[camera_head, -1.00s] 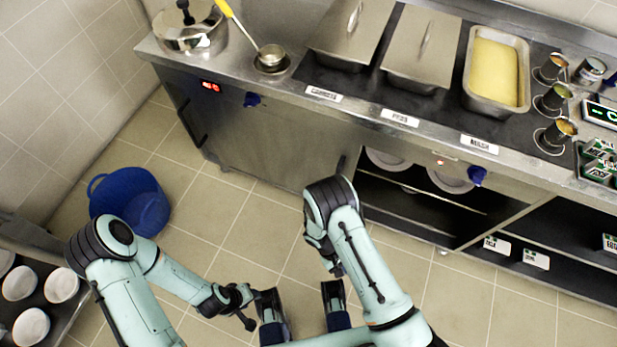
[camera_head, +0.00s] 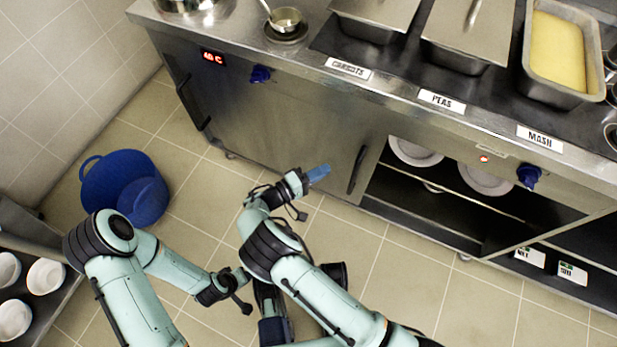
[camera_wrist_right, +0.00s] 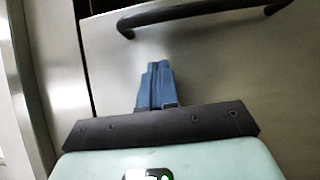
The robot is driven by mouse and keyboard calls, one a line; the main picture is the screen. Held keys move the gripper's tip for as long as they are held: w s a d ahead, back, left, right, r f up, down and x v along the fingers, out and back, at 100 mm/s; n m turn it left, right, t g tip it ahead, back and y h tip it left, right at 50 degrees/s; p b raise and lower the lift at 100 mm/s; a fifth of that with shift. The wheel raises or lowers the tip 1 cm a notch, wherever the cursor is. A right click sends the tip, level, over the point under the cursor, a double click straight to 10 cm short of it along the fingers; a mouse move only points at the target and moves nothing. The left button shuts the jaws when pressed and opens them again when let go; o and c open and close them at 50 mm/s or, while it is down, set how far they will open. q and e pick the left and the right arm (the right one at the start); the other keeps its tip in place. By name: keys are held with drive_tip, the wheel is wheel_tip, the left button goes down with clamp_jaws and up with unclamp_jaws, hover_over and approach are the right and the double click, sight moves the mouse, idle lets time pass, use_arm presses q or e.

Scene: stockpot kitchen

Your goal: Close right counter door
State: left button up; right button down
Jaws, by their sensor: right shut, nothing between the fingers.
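The counter front has a steel door panel (camera_head: 285,135) on the left part, with a dark upright handle (camera_head: 357,170) near its right edge. To the right of that edge the compartment is open and shows its shelves. My right gripper (camera_head: 318,173) has its blue fingers together, empty, just left of this handle. In the right wrist view the shut fingers (camera_wrist_right: 157,85) point at a steel panel (camera_wrist_right: 225,65), with a dark bar handle (camera_wrist_right: 200,12) beyond them; contact cannot be told. My left gripper (camera_head: 240,278) is low in the head view, its fingers not clear.
White plates (camera_head: 415,152) stand in the open compartment. A blue bucket (camera_head: 125,188) is on the floor at left. A rack with white bowls (camera_head: 45,275) is at lower left. Food pans (camera_head: 560,55) are on the counter. The tiled floor before the counter is mostly clear.

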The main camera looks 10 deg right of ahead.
drive_tip(key=d, duration=0.6)
drive_tip(key=shift+s, duration=0.25)
drive_tip(key=shift+d, duration=0.15)
